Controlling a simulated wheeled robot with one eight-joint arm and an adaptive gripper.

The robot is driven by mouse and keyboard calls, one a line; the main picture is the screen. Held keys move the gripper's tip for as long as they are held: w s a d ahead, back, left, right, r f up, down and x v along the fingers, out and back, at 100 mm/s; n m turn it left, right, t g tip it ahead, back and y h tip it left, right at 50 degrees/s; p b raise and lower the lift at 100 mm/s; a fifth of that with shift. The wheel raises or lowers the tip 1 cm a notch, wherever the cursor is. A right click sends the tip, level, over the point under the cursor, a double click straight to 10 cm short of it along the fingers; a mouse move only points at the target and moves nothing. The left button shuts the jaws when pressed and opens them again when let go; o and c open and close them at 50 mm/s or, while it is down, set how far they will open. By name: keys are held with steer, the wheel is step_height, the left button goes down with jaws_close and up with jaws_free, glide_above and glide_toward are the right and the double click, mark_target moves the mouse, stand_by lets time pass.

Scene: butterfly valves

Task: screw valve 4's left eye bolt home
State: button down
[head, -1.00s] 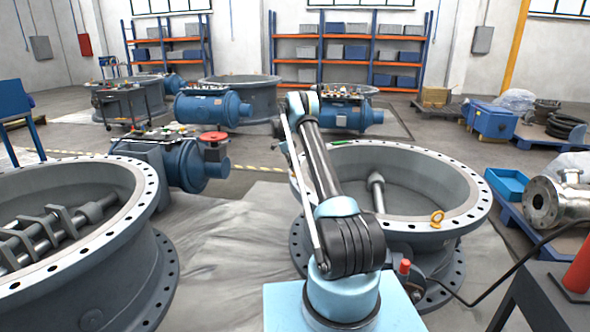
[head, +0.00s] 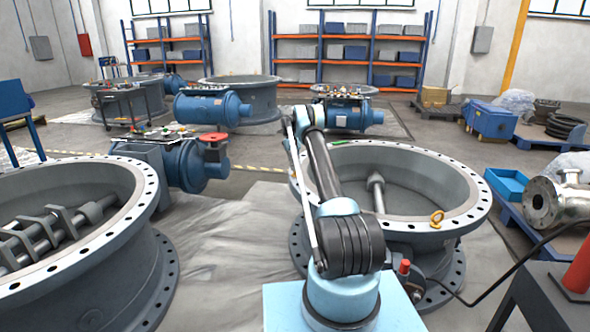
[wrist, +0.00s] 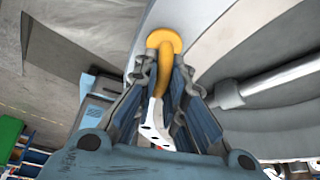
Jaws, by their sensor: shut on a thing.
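A yellow eye bolt (wrist: 164,41) shows in the wrist view at the pale flange rim of the valve. My gripper (wrist: 163,78) is shut on it, with one finger on each side of its yellow part. How deep its thread sits is hidden. In the head view the grey round valve (head: 462,185) stands front right, and my arm reaches over its left side. My gripper and this bolt are hidden behind my arm there. A second yellow eye bolt (head: 437,219) stands upright on the near right rim. No valve number is readable.
Another large grey valve (head: 140,215) stands at the left. A blue tray (head: 507,185) and a steel pipe fitting (head: 553,200) are at the right. The floor sheet between the valves is clear.

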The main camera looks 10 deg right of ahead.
steer(key=shift+m, duration=0.4)
steer(key=c, duration=1.7)
jaws_free()
steer(key=shift+o, duration=0.2)
steer(key=v, duration=0.7)
steer(key=shift+r, duration=0.15)
steer(key=shift+w+d, duration=0.15)
